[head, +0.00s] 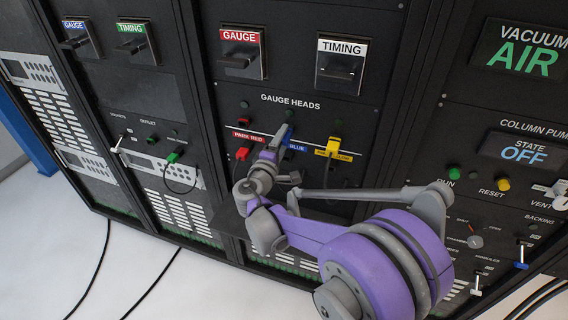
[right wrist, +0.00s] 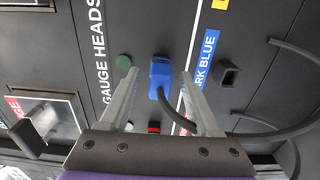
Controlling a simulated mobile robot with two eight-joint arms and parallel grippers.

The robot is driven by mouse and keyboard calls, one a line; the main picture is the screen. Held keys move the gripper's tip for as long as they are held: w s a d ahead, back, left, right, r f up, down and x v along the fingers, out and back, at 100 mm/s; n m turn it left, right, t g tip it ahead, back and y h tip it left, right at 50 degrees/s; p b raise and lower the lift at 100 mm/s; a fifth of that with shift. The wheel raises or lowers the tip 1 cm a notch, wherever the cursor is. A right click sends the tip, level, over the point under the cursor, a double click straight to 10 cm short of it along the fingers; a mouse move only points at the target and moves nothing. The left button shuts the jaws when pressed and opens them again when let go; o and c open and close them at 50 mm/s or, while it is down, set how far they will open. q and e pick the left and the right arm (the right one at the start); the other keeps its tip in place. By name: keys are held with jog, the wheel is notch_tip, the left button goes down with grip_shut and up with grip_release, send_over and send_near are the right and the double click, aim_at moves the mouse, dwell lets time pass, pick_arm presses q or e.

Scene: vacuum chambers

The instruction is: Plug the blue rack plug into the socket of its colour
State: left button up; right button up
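The blue rack plug (right wrist: 161,76) stands at the panel above the white line, in the GAUGE HEADS row, with its dark cable trailing from it. It looks to be in the socket there; how deep it sits I cannot tell. A green round lamp (right wrist: 123,62) is beside it. My right gripper (head: 281,133) is at the panel, and in the right wrist view its fingers (right wrist: 160,80) stand apart on either side of the plug, with gaps showing. The PARK BLUE holder (right wrist: 228,75) looks empty. The arm partly hides this area in the head view. My left gripper is not in view.
A red plug (head: 242,154) is on the left and a yellow plug (head: 334,146) is on the right of my right gripper. Switch handles labelled GAUGE (head: 240,62) and TIMING (head: 340,70) stick out above. A green plug (head: 174,157) is on the panel further left.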

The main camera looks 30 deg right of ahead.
jog(key=shift+a, duration=0.1)
dwell(0.4)
jog(key=v, duration=0.7)
dwell(0.6)
jog(key=shift+s, duration=0.1)
dwell(0.4)
jog(key=s+f+m+g+y, duration=0.45)
jog(key=s+f, duration=0.25)
jog(key=s, duration=0.3)
jog(key=s+a+f+m+y, duration=0.3)
jog(key=s+a+f+y, duration=0.3)
jog(key=s+a+y, duration=0.3)
jog(key=shift+s+a+g, duration=0.35)
jog(key=shift+s+a, duration=0.65)
jog(key=shift+s, duration=0.1)
jog(key=shift+m, duration=0.25)
jog(key=shift+c, duration=0.3)
